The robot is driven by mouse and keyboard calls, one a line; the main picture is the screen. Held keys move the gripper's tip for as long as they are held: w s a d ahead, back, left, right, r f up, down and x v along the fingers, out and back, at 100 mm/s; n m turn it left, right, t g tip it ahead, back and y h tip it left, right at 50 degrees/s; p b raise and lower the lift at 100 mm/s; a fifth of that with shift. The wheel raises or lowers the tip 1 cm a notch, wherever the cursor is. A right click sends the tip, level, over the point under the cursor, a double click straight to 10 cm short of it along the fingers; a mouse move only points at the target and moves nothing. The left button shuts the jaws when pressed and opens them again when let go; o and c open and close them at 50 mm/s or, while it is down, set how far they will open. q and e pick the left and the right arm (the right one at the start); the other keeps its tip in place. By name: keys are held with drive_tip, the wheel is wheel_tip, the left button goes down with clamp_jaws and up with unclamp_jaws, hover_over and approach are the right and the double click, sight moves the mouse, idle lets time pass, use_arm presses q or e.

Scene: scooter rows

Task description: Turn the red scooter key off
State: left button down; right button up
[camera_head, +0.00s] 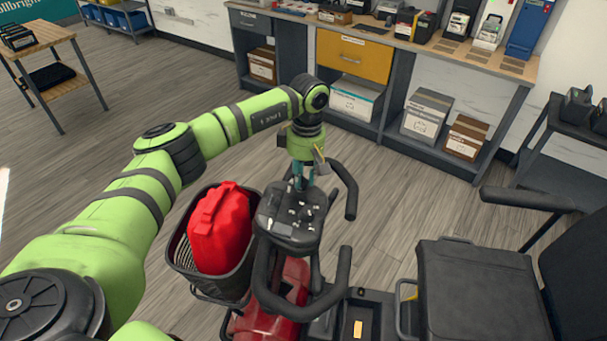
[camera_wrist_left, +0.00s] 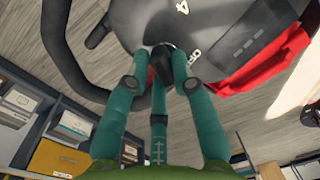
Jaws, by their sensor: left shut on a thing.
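The red scooter (camera_head: 268,322) stands below me in the head view, with its dark control console (camera_head: 290,232) between black handlebars. My left gripper (camera_head: 303,180) points down at the console's far edge. In the left wrist view its teal fingers (camera_wrist_left: 161,78) are shut around a black key head (camera_wrist_left: 162,58) at the console's edge. White "OFF" lettering shows on the console (camera_wrist_left: 150,22) just right of the key. The fingers partly hide the key, so I cannot tell its exact turn. My right gripper is out of view.
A black basket (camera_head: 182,262) with a red bag (camera_head: 220,228) hangs on the scooter's left. The handlebar (camera_head: 346,190) curves close to my gripper. The black seat (camera_head: 480,290) is at lower right. A workbench (camera_head: 430,45) lines the back wall; open floor lies between.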

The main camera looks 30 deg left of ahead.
sight(303, 180)
use_arm(q)
drive_tip(key=n+b, duration=0.2)
drive_tip(key=n, duration=0.3)
drive_tip(key=shift+a+f+n+t, duration=0.1)
drive_tip(key=shift+a+n+t, duration=0.05)
drive_tip(key=shift+n+t, duration=0.2)
drive_tip(key=n+b, duration=0.1)
drive_tip(key=n, duration=0.1)
drive_tip(key=n+b, duration=0.1)
drive_tip(key=n, duration=0.2)
drive_tip(key=shift+s+n+t, duration=0.2)
drive_tip(key=shift+n+t, duration=0.15)
drive_tip(key=shift+n+y, duration=0.3)
drive_tip(key=c, duration=1)
unclamp_jaws()
drive_tip(key=shift+c, duration=0.2)
wheel_tip(303, 180, up, 12)
drive_tip(key=shift+s+d, duration=0.3)
drive_tip(key=shift+s, duration=0.05)
